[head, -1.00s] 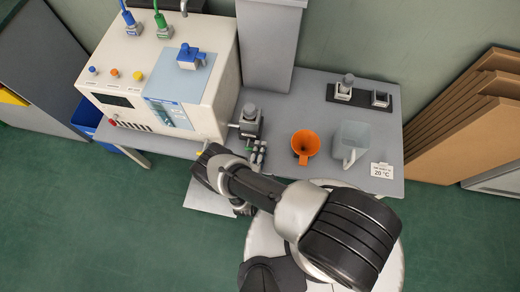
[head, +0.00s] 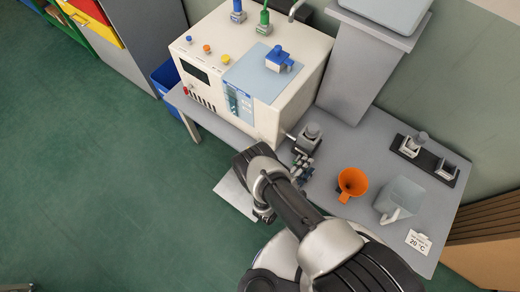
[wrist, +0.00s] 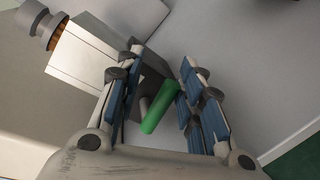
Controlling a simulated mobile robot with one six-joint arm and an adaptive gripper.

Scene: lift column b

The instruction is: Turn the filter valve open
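The filter valve shows in the wrist view as a bright green handle (wrist: 160,108) on a dark grey body. A pale block with a round grey cap (wrist: 36,22) lies beside it at upper left. My gripper (head: 304,172) is at the fitting's near side. In the wrist view my gripper (wrist: 160,92) is open, with its fingers on either side of the handle. I cannot tell whether the right finger touches it.
The white machine (head: 305,50) stands left of the fitting on the grey table (head: 345,152). An orange funnel (head: 352,182), a clear jug (head: 400,197) and a 20 °C card (head: 418,241) are to the right. A grey column (head: 362,68) rises behind.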

